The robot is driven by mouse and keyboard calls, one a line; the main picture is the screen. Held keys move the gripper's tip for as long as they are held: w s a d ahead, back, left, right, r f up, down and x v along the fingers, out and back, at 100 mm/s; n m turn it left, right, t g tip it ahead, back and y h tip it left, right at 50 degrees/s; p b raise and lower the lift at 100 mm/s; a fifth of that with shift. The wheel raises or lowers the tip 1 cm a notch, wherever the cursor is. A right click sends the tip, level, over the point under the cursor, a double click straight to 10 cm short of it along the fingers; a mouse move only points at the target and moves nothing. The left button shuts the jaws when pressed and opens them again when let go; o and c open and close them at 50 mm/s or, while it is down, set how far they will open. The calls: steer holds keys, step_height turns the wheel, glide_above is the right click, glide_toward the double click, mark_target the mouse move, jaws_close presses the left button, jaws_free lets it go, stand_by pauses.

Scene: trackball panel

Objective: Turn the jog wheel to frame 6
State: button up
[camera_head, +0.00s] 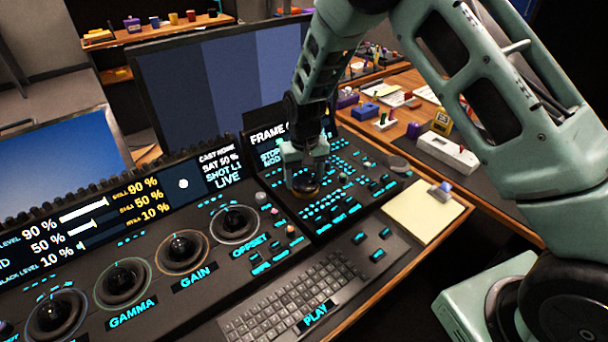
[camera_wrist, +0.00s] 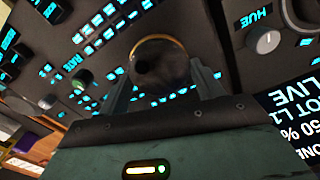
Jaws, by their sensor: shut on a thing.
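The jog wheel (camera_head: 305,183) is a dark round knob on the right-hand panel, partly hidden under my gripper. In the wrist view the jog wheel (camera_wrist: 160,62) is a dark disc with a thin gold rim. My gripper (camera_head: 304,172) points down onto it, and its two fingers stand on either side of the wheel, shut on it. The frame display (camera_head: 268,137) behind my gripper shows "FRAME" and lines starting "STOP" and "MOD". My arm covers its right part, so the frame number cannot be read.
Left of the wheel are the offset trackball (camera_head: 234,222), the gain trackball (camera_head: 182,250) and the gamma trackball (camera_head: 123,283). Lit buttons surround the wheel. A keyboard (camera_head: 290,295) lies in front, and a yellow notepad (camera_head: 422,212) lies at the right.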

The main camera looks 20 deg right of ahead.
mark_target(304, 180)
steer(key=shift+r+m, duration=0.1)
steer(key=shift+m, duration=0.5)
steer(key=o, duration=1)
step_height(304, 180, up, 17)
steer(key=shift+r+b, duration=0.15)
steer(key=shift+b, duration=0.25)
